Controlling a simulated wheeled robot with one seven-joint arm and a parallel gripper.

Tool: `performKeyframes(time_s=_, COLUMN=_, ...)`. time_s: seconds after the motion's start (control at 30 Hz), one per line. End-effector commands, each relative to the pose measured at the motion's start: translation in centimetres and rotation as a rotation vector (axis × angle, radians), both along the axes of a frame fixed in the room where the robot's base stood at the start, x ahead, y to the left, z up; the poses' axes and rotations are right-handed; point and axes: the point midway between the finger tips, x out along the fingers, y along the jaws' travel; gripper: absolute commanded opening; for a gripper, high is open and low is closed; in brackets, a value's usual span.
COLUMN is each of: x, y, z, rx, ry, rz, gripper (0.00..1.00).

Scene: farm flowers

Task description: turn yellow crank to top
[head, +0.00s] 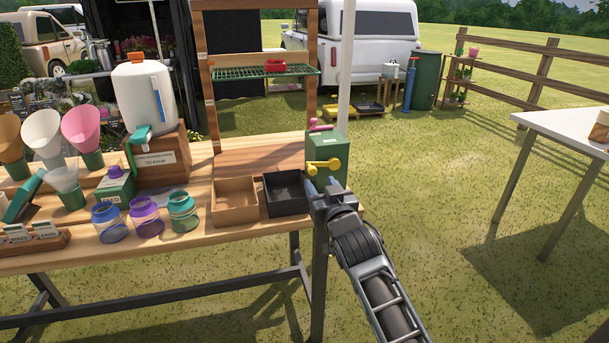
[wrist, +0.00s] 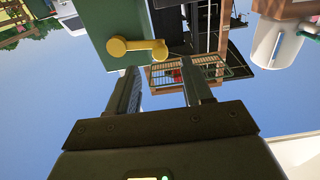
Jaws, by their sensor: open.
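A yellow crank (head: 323,166) sits on the front face of a green box (head: 341,145) at the table's right end. It lies nearly level in the head view, its larger round end to the right and its smaller end to the left. The crank also shows in the wrist view (wrist: 138,48), with the larger disc at left. My gripper (head: 323,187) is just below and in front of the crank. In the wrist view its two fingers (wrist: 162,78) are spread apart with nothing between them, and the crank's smaller end is just beyond their gap. I see no contact.
A pink handle (head: 319,125) stands on top of the green box. A black tray (head: 287,207) and a brown tray (head: 234,213) are left of my gripper. A wooden frame with a wire shelf (head: 265,72) rises behind. Open grass (head: 430,200) lies to the right.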

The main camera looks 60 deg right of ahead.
Motion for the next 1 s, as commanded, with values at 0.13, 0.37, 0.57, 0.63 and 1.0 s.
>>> performKeyframes(time_s=0.13, x=1.6, y=-1.9, z=0.2, rx=-0.001, ry=-0.002, rz=0.001, gripper=0.5)
performKeyframes(time_s=0.37, x=3.5, y=-4.0, z=0.1, rx=0.001, ry=-0.001, rz=0.002, gripper=0.5)
performKeyframes(time_s=0.57, x=4.1, y=-4.6, z=0.0, rx=0.001, ry=-0.001, rz=0.002, gripper=0.5)
performKeyframes(time_s=0.63, x=4.1, y=-4.6, z=0.0, rx=0.0, ry=0.0, rz=0.002, gripper=0.5)
performKeyframes(time_s=1.0, x=4.1, y=-4.6, z=0.0, rx=0.0, ry=0.0, rz=0.002, gripper=0.29)
